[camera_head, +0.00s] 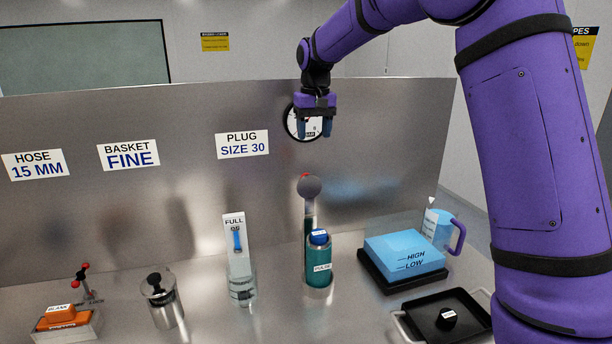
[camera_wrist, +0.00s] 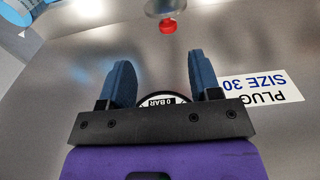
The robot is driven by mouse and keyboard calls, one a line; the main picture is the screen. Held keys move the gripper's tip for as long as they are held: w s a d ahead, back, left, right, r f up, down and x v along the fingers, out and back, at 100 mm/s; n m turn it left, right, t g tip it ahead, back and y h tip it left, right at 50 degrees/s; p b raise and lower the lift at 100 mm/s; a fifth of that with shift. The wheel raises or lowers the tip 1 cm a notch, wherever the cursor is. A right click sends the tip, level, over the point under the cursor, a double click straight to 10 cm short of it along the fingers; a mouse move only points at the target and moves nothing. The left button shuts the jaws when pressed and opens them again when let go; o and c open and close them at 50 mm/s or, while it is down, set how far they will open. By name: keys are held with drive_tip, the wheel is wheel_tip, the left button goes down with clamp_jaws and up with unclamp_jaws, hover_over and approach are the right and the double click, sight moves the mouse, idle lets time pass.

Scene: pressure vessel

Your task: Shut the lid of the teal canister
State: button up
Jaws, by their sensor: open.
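The teal canister (camera_head: 317,272) stands upright on the metal bench, with a white label on its front. A blue piece (camera_head: 319,238) with a small white label sits at its top. A round grey disc (camera_head: 309,187), which looks like the lid, stands raised above and behind the canister on a post. A red knob shows at the disc's top; in the wrist view the red knob (camera_wrist: 167,26) is at the top edge. My gripper (camera_head: 315,132) is open and empty, fingers down, well above the disc and apart from it.
A gauge (camera_wrist: 160,100) is on the back panel behind my fingers. Left of the canister stand a clear cylinder (camera_head: 241,265) with a "FULL" plate and a metal pot (camera_head: 163,305). A blue block (camera_head: 405,250) on a black base and a jug (camera_head: 437,227) stand right.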

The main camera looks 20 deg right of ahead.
sight(306, 175)
drive_tip(key=w+f, duration=0.1)
drive_tip(key=f, duration=0.3)
drive_tip(key=w+f, duration=0.1)
drive_tip(key=f, duration=0.4)
drive_tip(key=w+a+f, duration=0.1)
drive_tip(key=f, duration=0.3)
drive_tip(key=shift+w+f, duration=0.3)
drive_tip(key=shift+f, duration=0.05)
clamp_jaws()
